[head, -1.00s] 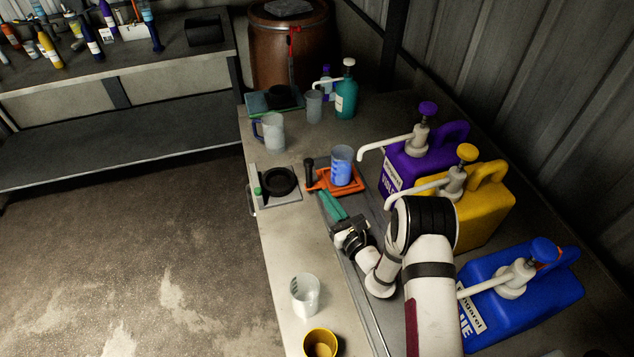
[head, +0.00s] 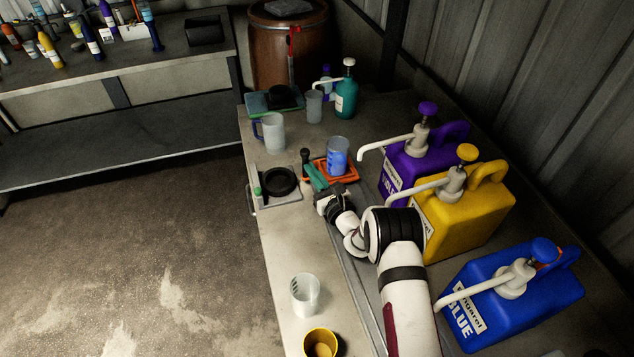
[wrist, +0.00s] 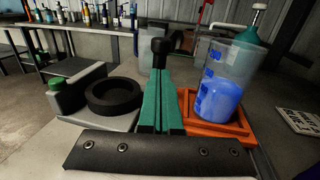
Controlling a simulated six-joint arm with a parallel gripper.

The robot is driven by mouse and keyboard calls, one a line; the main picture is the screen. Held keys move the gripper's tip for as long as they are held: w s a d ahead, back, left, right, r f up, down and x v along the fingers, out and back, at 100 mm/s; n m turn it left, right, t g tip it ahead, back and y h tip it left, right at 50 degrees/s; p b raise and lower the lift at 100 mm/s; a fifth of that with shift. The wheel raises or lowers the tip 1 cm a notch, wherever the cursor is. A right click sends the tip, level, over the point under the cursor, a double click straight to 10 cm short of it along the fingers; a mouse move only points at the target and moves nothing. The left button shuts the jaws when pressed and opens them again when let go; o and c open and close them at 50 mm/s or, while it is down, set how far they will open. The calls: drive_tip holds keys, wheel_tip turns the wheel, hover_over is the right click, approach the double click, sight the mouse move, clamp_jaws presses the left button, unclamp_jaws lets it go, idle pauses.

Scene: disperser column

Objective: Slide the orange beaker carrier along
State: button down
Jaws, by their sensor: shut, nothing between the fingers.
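The orange beaker carrier (head: 351,177) sits on the bench rail near the middle of the head view. The beaker (head: 337,156) stands upright in it, holding blue liquid; it also shows at the right in the wrist view (wrist: 222,85). The carrier's black-knobbed handle (head: 305,155) stands at its left side. My gripper (head: 312,172) is shut and empty, its green fingers close beside the carrier's left side. In the wrist view the fingers (wrist: 163,95) point at the handle's knob (wrist: 160,46). They hide the handle's lower part, so I cannot tell if they touch it.
A scale with a black ring (head: 279,181) lies left of the carrier. Purple (head: 408,165), yellow (head: 468,215) and blue (head: 520,290) pump jugs line the right side. A clear jug (head: 272,132) stands behind; an empty beaker (head: 305,294) and yellow cup (head: 320,343) stand in front.

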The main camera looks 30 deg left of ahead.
drive_tip(key=shift+w+a, duration=0.45)
drive_tip(key=shift+a+r, duration=0.1)
drive_tip(key=shift+a, duration=0.05)
drive_tip(key=shift+s, duration=0.1)
